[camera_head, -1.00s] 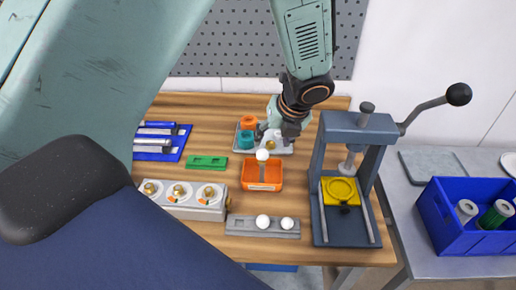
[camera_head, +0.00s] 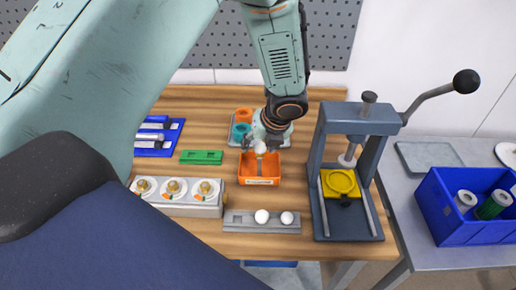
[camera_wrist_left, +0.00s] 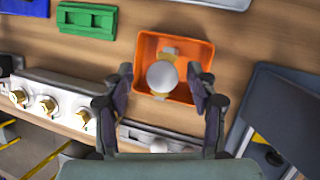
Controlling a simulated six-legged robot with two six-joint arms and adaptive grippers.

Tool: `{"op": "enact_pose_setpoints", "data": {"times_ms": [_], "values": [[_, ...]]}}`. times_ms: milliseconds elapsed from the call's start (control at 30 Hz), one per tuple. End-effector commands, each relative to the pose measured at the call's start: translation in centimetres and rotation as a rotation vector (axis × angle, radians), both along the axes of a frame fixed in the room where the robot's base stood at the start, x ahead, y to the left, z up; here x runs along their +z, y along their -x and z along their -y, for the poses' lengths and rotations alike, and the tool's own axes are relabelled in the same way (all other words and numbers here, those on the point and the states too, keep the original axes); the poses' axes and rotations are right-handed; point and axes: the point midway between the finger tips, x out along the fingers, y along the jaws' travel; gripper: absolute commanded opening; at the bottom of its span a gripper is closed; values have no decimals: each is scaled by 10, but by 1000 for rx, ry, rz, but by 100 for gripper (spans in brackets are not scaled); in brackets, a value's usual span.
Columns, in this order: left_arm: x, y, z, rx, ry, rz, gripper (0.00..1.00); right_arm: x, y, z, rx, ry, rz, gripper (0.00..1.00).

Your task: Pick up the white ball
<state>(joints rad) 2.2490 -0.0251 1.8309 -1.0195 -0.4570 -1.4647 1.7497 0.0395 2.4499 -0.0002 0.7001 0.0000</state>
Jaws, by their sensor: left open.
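A white ball (camera_head: 260,149) shows over the orange bin (camera_head: 260,181); a tan and grey piece lies under or behind it. In the left wrist view the ball (camera_wrist_left: 162,76) appears against the inside of the orange bin (camera_wrist_left: 196,50). My left gripper (camera_head: 259,141) is open above the bin, pointing down. In the wrist view its two fingers (camera_wrist_left: 160,88) stand to either side of the ball, with gaps visible. Two other white balls (camera_head: 262,217) sit on a grey block (camera_head: 238,223) in front. My right gripper is not in view.
A grey lever press (camera_head: 325,160) with a yellow plate stands close on the right. A white block with brass knobs (camera_head: 203,211) is at left front, a green block (camera_head: 201,157) behind it. A blue crate (camera_head: 455,232) stands far right.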

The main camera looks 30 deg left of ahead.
Motion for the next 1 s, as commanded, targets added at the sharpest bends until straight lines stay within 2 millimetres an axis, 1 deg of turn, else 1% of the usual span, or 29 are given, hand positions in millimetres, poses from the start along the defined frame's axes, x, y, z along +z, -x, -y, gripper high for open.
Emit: {"op": "enact_pose_setpoints", "data": {"times_ms": [100,700,800,1000], "values": [[1,0,-1,0,-1,1,58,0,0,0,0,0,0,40],[1,0,-1,-1,-1,-1,7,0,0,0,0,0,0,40],[1,0,-1,0,0,-2,0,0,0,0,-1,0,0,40],[1,1,-1,0,0,-2,0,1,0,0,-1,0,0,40]]}}
